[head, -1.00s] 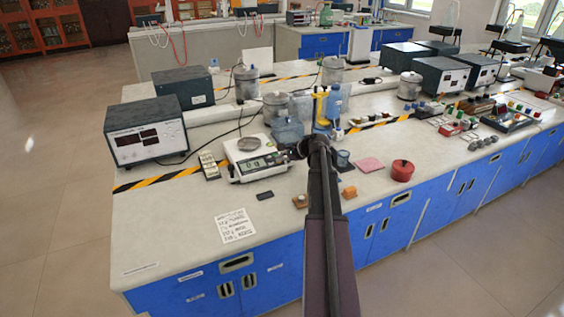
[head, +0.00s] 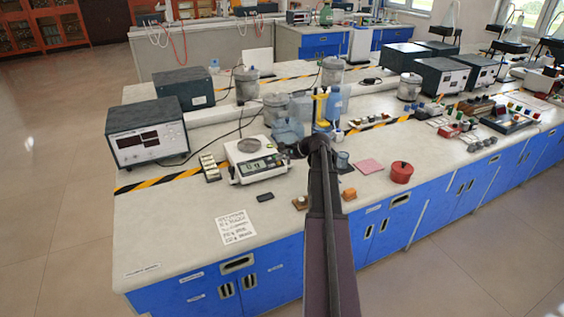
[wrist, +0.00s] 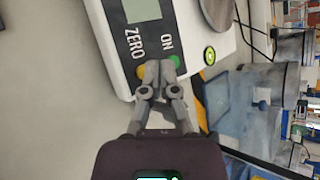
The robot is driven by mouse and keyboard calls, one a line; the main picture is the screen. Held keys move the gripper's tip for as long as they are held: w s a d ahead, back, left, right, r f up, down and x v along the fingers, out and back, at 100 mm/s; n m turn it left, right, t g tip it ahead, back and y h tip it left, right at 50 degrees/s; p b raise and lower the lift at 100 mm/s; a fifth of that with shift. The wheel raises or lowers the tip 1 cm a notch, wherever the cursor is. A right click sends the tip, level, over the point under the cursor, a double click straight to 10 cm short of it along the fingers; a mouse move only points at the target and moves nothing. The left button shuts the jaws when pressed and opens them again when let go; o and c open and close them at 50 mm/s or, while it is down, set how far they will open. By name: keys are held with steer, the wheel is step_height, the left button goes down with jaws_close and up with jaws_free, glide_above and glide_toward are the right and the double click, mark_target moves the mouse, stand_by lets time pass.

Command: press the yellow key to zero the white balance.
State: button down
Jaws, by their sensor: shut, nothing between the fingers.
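The white balance (head: 240,152) stands on the bench left of my arm's end, with a round metal pan and a lit display. In the wrist view its front panel (wrist: 118,62) shows a ZERO label above the yellow key (wrist: 140,73) and an ON label above the green key (wrist: 174,60). My gripper (wrist: 158,68) is shut and empty. Its fingertips lie over the panel between the two keys and partly cover the yellow one. I cannot tell whether they touch it. In the head view the fingers cannot be made out.
Blue-tinted clear containers (head: 287,131) stand close behind the balance. A switch strip (head: 209,166) is at its left. A dark small block (head: 265,197) and a written card (head: 236,226) lie in front. A red round tin (head: 401,172) and a pink pad (head: 370,166) are to the right.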

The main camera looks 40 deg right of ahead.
steer(key=shift+s+a+r+p, duration=0.1)
steer(key=shift+s+r+p, duration=0.15)
steer(key=shift+r+p, duration=1)
steer(key=shift+s+r+p, duration=0.25)
steer(key=shift+r+p, duration=0.95)
steer(key=shift+p, duration=0.05)
steer(key=shift+w, duration=0.1)
steer(key=shift+a, duration=0.2)
steer(key=s+a+f+n+g+p, duration=0.1)
steer(key=a+n+g, duration=0.3)
steer(key=a, duration=0.8)
steer(key=s+a+f+n+g+p, duration=0.15)
steer(key=a+n, duration=0.35)
steer(key=a, duration=0.7)
steer(key=s+a+n+g+h+p, duration=0.3)
steer(key=s+a+n, duration=0.8)
steer(key=a, duration=0.7)
steer(key=s+g+h, duration=0.1)
steer(key=s, duration=0.2)
steer(key=shift+r+n+g, duration=0.2)
steer(key=shift+n+g, duration=0.15)
steer(key=shift+n, duration=0.05)
